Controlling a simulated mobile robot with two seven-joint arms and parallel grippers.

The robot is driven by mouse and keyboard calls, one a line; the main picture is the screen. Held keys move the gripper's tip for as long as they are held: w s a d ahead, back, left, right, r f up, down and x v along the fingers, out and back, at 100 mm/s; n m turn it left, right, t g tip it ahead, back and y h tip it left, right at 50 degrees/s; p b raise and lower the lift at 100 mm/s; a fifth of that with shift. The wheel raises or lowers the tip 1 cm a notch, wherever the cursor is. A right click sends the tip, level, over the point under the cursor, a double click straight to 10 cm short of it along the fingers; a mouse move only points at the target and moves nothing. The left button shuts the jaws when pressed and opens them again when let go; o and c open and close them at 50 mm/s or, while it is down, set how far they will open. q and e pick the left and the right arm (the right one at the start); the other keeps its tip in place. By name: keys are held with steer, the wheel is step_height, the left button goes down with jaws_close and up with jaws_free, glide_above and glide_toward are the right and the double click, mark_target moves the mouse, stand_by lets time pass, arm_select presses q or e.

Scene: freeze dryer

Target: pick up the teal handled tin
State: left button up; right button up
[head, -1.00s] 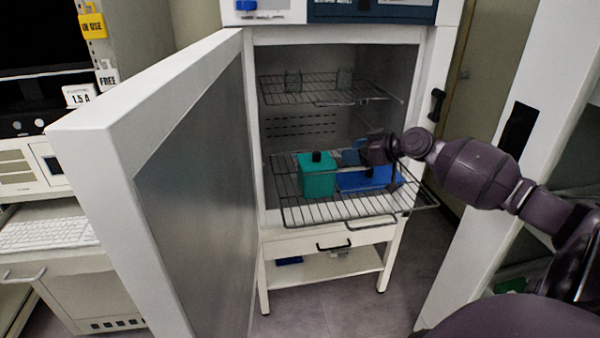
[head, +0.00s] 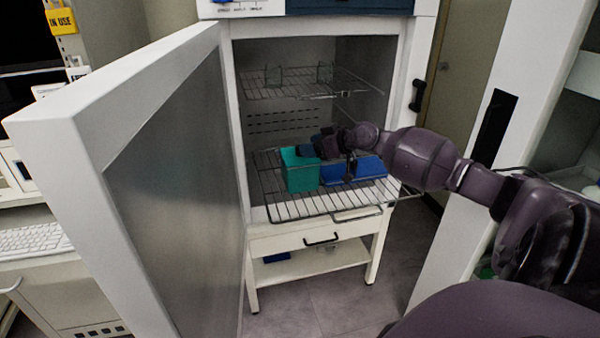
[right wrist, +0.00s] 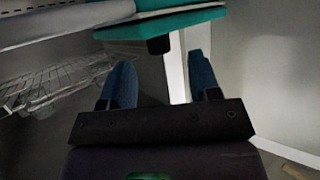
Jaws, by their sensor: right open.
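The teal tin (head: 300,174) stands on the lower pull-out wire rack (head: 330,204) of the open dryer, at its left. My right gripper (head: 307,151) is at the tin's upper right in the head view and covers its top there. In the right wrist view, the blue fingers of my right gripper (right wrist: 160,62) are apart with nothing between them. The tin's teal face (right wrist: 165,24) and its dark handle (right wrist: 158,45) show just beyond the fingertips, roughly centred between them. I cannot tell whether they touch. My left gripper is out of view.
Blue containers (head: 369,167) sit right of the tin on the same rack, partly behind my arm. An upper wire rack (head: 300,86) holds small clear items above. The open dryer door (head: 185,180) stands at the left, and a white cabinet edge at the right.

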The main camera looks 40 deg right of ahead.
steer(key=shift+x, duration=1.4)
steer(key=shift+c, duration=0.3)
jaws_close()
